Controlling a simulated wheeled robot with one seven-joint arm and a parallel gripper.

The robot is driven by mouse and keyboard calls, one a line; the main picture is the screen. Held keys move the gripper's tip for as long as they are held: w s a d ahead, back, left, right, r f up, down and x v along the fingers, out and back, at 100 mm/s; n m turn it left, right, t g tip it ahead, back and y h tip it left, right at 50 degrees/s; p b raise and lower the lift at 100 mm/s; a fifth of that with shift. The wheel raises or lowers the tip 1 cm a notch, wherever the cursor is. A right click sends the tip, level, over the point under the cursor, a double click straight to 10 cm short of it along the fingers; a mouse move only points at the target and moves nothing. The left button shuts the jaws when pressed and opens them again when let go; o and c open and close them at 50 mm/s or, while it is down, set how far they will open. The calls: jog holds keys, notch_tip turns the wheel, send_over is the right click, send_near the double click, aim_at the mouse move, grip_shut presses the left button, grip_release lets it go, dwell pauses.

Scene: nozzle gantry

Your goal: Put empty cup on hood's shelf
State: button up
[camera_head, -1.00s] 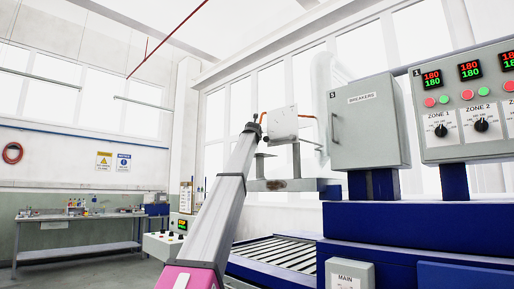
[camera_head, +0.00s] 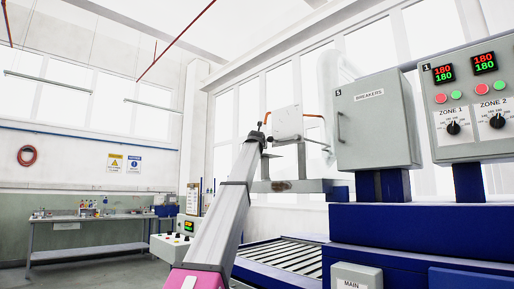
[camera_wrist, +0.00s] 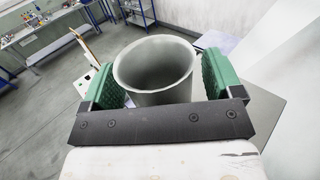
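A grey cup (camera_wrist: 154,72) stands in my gripper (camera_wrist: 160,84) in the wrist view. Its round mouth faces up toward the camera, and its inside looks empty. The green finger pads sit on both sides of the cup and appear to press against its wall. The cup's lower part is hidden behind the dark gripper bar. I cannot make out the cup or the gripper fingers in the head view. I cannot clearly identify the hood's shelf in either view.
A grey breaker cabinet (camera_head: 375,122) and a zone control panel (camera_head: 487,100) stand at right above blue machine housing (camera_head: 400,225). A slatted bed (camera_head: 285,254) lies below. A workbench (camera_head: 90,219) stands at far left. Open floor shows in the wrist view (camera_wrist: 50,125).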

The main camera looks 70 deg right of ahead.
jog(key=shift+r, duration=0.15)
jog(key=v, duration=0.7)
jog(key=shift+a, duration=0.25)
jog(key=shift+s, duration=0.1)
dwell(0.7)
